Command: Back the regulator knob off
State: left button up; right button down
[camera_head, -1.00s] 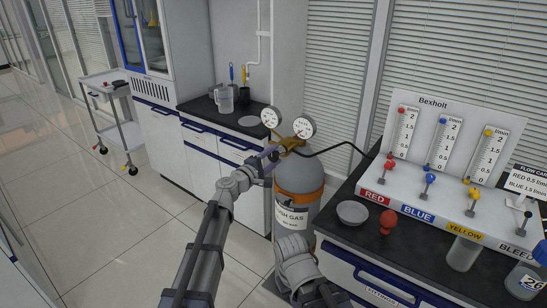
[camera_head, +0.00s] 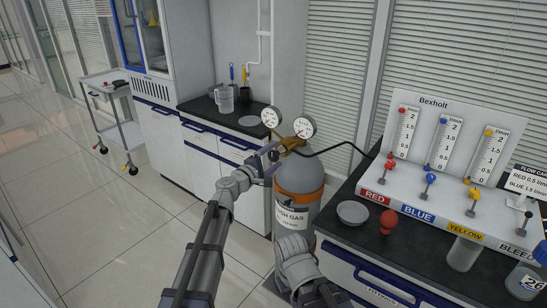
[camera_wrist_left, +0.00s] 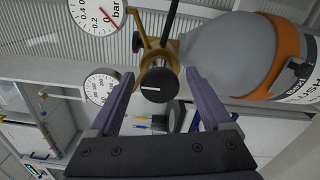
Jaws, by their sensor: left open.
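The regulator knob (camera_wrist_left: 155,86) is black and round with a white line on its face. It sits on the brass regulator (camera_wrist_left: 157,50), and in the head view the knob (camera_head: 273,155) is small and dark. The regulator (camera_head: 291,145) tops a grey gas cylinder (camera_head: 302,175) with an orange band. My left gripper (camera_head: 268,160) is at the knob. In the left wrist view its two fingers (camera_wrist_left: 158,76) are apart, one on each side of the knob, with visible gaps. My right gripper is not visible.
Two pressure gauges (camera_head: 304,127) (camera_head: 271,117) stand on the regulator, and a black hose (camera_head: 345,146) runs right to the flow panel (camera_head: 445,140). A bench with a dish (camera_head: 353,212) and a red bulb (camera_head: 388,222) is right of the cylinder. Floor at left is open.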

pick_arm(q)
jog(key=v, duration=0.7)
jog(key=shift+s+a, duration=0.2)
jog(key=shift+s, duration=0.15)
